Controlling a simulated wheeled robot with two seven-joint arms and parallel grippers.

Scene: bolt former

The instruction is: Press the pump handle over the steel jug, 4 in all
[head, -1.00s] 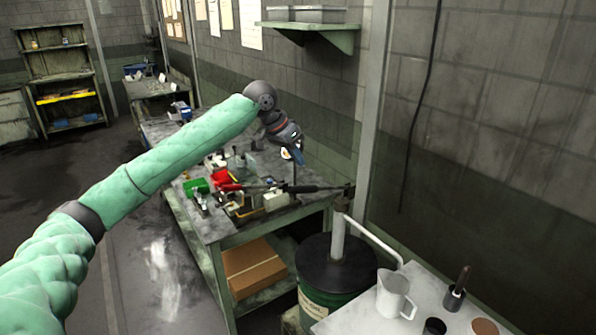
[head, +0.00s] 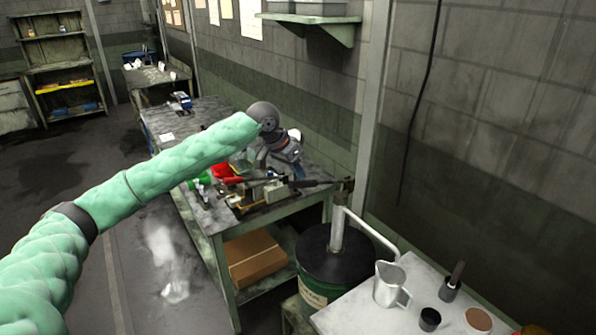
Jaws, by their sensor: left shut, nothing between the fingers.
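The steel jug (head: 389,288) stands upright on the pale bench at lower right, below the end of the bent spout pipe (head: 370,231). The pump (head: 337,232) rises from the lid of a dark green drum (head: 320,292). Its dark handle (head: 318,184) reaches left from the pump's top, roughly level, over the workbench. My left gripper (head: 297,171) is shut and empty, pointing down just above the handle's outer part. I cannot tell whether it touches the handle. My arm and wrist hide part of the bench behind. My right gripper is out of view.
A dark cup (head: 430,319) and a pot with a brush (head: 450,289) stand near the jug. A wall shelf (head: 318,20) hangs above.

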